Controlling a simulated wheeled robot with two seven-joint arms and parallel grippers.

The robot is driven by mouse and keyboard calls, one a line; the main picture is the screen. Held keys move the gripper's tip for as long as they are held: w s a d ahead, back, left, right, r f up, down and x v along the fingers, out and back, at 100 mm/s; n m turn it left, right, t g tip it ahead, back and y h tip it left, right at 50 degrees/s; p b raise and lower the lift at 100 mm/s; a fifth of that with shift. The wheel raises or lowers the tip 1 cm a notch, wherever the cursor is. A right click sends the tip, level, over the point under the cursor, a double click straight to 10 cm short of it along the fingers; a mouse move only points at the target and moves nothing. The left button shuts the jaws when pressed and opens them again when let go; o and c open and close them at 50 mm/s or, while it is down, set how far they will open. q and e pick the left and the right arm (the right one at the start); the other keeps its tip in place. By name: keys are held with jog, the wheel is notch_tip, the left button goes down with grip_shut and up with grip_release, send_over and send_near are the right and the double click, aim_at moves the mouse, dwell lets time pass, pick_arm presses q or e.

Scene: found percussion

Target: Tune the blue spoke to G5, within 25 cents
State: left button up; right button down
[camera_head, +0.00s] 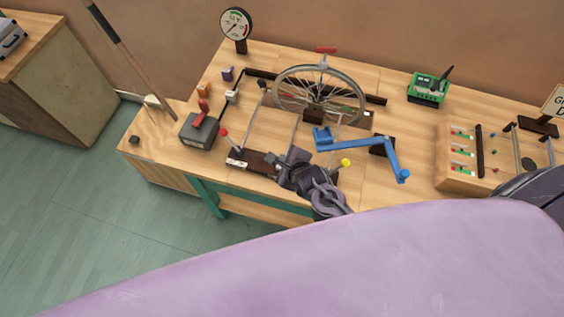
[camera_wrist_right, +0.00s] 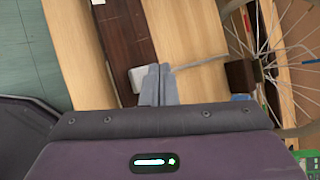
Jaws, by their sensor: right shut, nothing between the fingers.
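The spoked wheel (camera_head: 362,90) stands upright in a stand at the back middle of the workbench; part of its rim and spokes also shows in the wrist view (camera_wrist_right: 233,6). My right gripper (camera_head: 272,162) is over the dark brown board in front of the wheel. In the wrist view its fingers (camera_wrist_right: 158,75) are shut and empty, close beside a small pale block (camera_wrist_right: 141,78) on the board; I cannot tell whether they touch. My left gripper is not in view.
A blue crank-shaped bar (camera_head: 360,143) stands right of my gripper. A red-handled grey box (camera_head: 198,132) and a dial gauge (camera_head: 236,24) are at left. A green device (camera_head: 428,90) and a wooden panel with coloured indicators (camera_head: 455,178) are at right. Bare bench lies between them.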

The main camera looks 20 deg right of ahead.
jog(key=shift+f, duration=0.1)
dwell(0.4)
jog(key=shift+f, duration=0.35)
jog(key=shift+f+b, duration=0.45)
jog(key=shift+f, duration=0.1)
dwell(0.8)
jog(key=shift+r, duration=0.1)
jog(key=shift+r+p, duration=0.85)
jog(key=shift+p, duration=0.2)
jog(key=shift+r, duration=0.1)
notch_tip(320, 180, up, 5)
jog(key=p, duration=0.5)
